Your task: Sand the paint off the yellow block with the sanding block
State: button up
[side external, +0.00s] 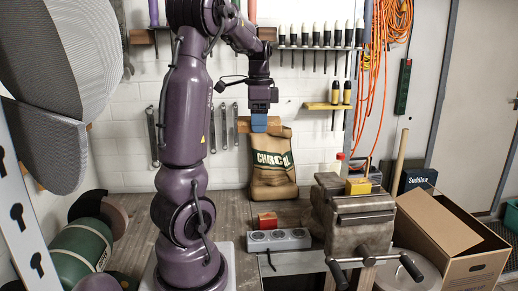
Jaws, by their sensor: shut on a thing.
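The yellow block (358,187) sits at the top of the grey metal vise (365,215), at the right of the work area. My gripper (260,114) is raised well above the bench, up and to the left of the vise. It is shut on a small blue block (259,124) that seems to be the sanding block. The block is small in this view and its underside is not clear. It is well apart from the yellow block. Any paint on the yellow block is too small to make out.
A charcoal bag (272,168) stands behind my gripper. A small red block (267,220) and a grey power strip (279,240) are on the bench (133,235). The vise handle (365,262) sticks out in front. An open cardboard box (455,240) stands to the right.

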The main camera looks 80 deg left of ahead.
jog(key=shift+w+r, duration=0.15)
jog(key=shift+r, duration=0.7)
jog(key=w+d, duration=0.3)
jog(key=w, duration=0.8)
send_over(350, 182)
notch_tip(350, 182, down, 5)
jog(key=shift+s+f, duration=0.2)
jog(key=shift+f, duration=1.6)
jog(key=shift+s+f, duration=0.15)
jog(key=shift+f, duration=1.6)
jog(key=shift+w+a+f, duration=0.1)
jog(key=shift+w+f, duration=0.3)
jog(key=shift+f, duration=0.3)
jog(key=shift+w, duration=2.85)
jog(key=shift+s, duration=3.2)
notch_tip(350, 182, up, 8)
jog(key=shift+s, duration=0.1)
